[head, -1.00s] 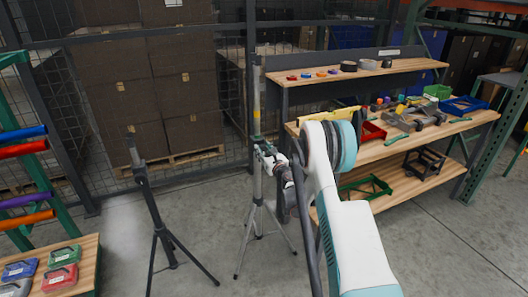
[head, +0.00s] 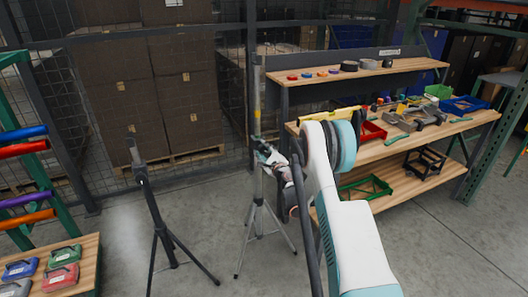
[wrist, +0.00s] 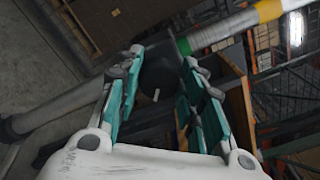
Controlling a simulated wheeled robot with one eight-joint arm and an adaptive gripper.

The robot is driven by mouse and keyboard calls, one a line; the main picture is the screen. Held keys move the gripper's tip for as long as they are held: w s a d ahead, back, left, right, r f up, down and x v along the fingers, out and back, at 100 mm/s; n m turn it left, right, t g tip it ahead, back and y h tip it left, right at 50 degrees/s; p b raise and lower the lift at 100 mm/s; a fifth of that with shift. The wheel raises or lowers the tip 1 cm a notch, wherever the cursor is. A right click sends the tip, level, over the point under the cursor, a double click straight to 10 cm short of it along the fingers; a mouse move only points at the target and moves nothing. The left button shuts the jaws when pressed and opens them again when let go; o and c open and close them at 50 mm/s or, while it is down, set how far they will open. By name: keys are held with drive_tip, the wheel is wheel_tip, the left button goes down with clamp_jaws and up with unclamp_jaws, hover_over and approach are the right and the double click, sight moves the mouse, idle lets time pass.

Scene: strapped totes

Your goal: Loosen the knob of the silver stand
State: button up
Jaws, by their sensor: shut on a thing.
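The silver stand (head: 257,190) is an upright tripod on the concrete floor in the middle of the head view. Its upper pole has a yellow band (head: 257,114) and a green band. In the wrist view the stand's pole (wrist: 225,30) runs slantwise behind the fingers. My gripper (head: 263,148) is at the stand's collar. In the wrist view its teal-padded fingers are shut on a dark round knob (wrist: 160,72) with a small white mark. The fingers and arm hide much of the collar in the head view.
A black tripod stand (head: 155,205) is to the left. A wooden shelf bench (head: 400,125) with tools and bins is at right. A rack of coloured tubes (head: 25,146) and a low table with cases (head: 88,262) are at far left. Wire fencing stands behind.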

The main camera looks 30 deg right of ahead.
drive_tip(key=n, duration=0.7)
drive_tip(key=shift+a+f, duration=0.1)
drive_tip(key=shift+f, duration=0.05)
drive_tip(key=n, duration=0.6)
drive_tip(key=shift+f+n, duration=0.1)
drive_tip(key=shift+n, duration=0.3)
drive_tip(key=n, duration=0.4)
drive_tip(key=shift+f, duration=0.1)
drive_tip(key=shift+n, duration=2.1)
drive_tip(key=o, duration=1.1)
drive_tip(key=shift+c, duration=0.2)
